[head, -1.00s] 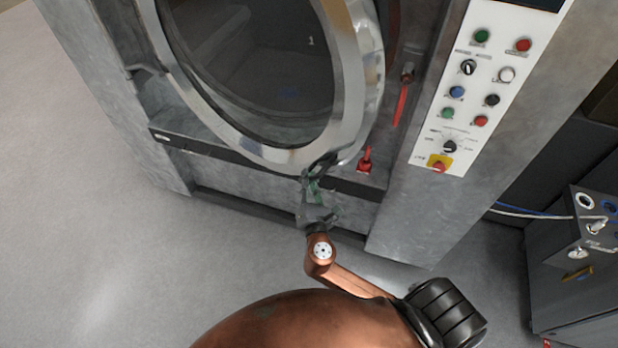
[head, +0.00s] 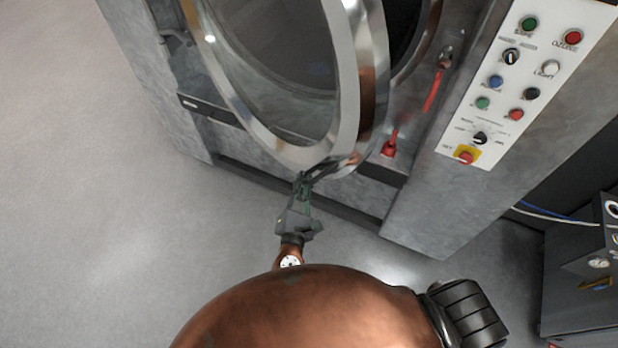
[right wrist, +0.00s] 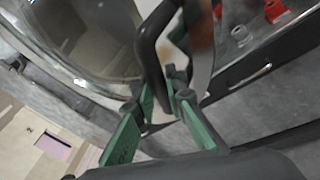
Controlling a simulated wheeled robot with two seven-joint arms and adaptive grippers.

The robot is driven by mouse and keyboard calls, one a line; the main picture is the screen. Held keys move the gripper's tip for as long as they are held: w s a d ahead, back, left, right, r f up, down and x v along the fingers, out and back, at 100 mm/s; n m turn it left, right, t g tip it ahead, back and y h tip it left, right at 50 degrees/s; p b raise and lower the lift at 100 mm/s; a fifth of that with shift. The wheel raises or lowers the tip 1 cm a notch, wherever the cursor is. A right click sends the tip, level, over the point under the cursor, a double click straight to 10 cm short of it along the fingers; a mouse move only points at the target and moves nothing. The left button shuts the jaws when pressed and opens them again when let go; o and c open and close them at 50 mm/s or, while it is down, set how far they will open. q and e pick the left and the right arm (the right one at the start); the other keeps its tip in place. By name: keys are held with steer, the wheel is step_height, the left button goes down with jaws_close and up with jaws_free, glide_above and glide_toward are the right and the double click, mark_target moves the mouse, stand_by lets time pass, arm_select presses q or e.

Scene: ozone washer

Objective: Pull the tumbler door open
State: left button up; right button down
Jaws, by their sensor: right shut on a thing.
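The tumbler door (head: 352,100) is a round glass door with a thick metal rim. It stands partly open, with a dark gap between its right side and the drum opening (head: 408,35). My right gripper (head: 302,188) is at the lower edge of the rim. In the right wrist view, the fingers of my right gripper (right wrist: 172,105) are shut on the dark curved door handle (right wrist: 150,55). The glass (right wrist: 95,35) fills the upper left there. My left gripper is not in view.
A control panel (head: 515,80) with several coloured buttons is on the machine's right side. A red lever (head: 389,149) sits right of the door. A grey cabinet (head: 580,300) stands at the far right. The floor (head: 110,220) at left is clear.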

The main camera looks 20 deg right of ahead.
steer(key=shift+d+f, duration=0.1)
steer(key=shift+f, duration=0.15)
steer(key=c, duration=1.9)
jaws_free()
steer(key=shift+r, duration=0.25)
steer(key=shift+c, duration=0.2)
steer(key=v, duration=0.7)
steer(key=shift+s, duration=0.25)
